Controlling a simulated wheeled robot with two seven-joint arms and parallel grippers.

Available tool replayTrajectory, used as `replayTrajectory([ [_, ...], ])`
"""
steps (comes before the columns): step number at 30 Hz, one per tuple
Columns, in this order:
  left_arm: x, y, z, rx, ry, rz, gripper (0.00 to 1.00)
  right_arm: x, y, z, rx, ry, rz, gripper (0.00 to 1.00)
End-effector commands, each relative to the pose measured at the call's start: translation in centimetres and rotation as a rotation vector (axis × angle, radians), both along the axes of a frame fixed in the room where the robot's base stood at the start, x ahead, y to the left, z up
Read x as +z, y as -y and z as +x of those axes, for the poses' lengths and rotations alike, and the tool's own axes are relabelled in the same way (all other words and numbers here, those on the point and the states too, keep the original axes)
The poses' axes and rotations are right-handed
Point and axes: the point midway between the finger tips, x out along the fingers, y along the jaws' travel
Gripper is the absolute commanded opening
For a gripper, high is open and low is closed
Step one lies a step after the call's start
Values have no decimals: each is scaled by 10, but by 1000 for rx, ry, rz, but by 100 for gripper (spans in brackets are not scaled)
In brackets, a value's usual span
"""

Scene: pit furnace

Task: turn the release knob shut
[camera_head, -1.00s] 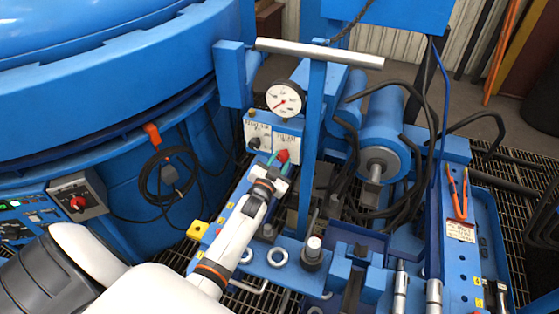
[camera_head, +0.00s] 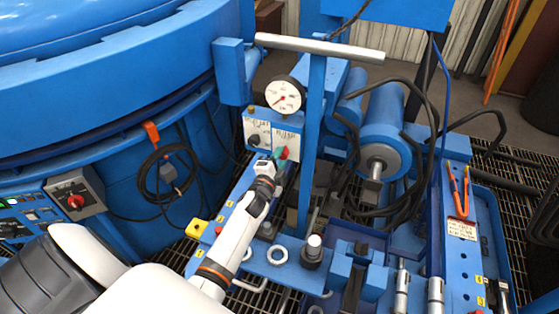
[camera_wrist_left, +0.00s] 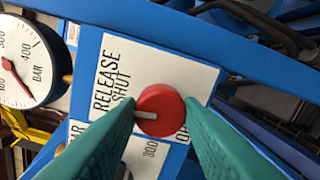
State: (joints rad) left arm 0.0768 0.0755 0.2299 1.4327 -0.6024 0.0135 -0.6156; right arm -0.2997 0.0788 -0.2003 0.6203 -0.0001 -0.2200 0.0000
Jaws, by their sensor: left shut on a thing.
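The red release knob (camera_wrist_left: 160,109) sits on a white label plate (camera_wrist_left: 124,60) that reads RELEASE and SHUT, with another word partly hidden. Its pale pointer mark lies toward the left finger in the wrist view. In the head view the red knob (camera_head: 284,152) is small and partly covered, below the round gauge. My left gripper (camera_head: 280,157) is shut on the knob. Its green fingers (camera_wrist_left: 163,113) flank the knob in the wrist view. My right gripper is not in view.
A pressure gauge (camera_head: 284,97) stands just above the label plates. A black knob (camera_head: 255,140) is on the neighbouring plate. A blue post with a T-handle (camera_head: 318,50) rises close on the right. Black hoses (camera_head: 410,200) and a blue cylinder (camera_head: 385,135) lie farther right.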

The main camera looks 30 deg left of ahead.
Motion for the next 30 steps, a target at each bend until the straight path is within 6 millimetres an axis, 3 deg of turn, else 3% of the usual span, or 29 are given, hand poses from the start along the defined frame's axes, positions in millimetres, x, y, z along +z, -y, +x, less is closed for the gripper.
replayTrajectory([
  [9, -2, 0, -1, 0, -35, 123, 11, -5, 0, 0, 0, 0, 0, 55],
  [26, -2, 0, -1, 0, -41, 152, 11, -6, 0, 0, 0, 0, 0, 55],
  [27, -2, 0, -1, 0, -41, 152, 38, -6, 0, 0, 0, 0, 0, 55],
  [30, -2, 0, -1, -1, -40, 151, 55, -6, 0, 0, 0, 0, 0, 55],
])
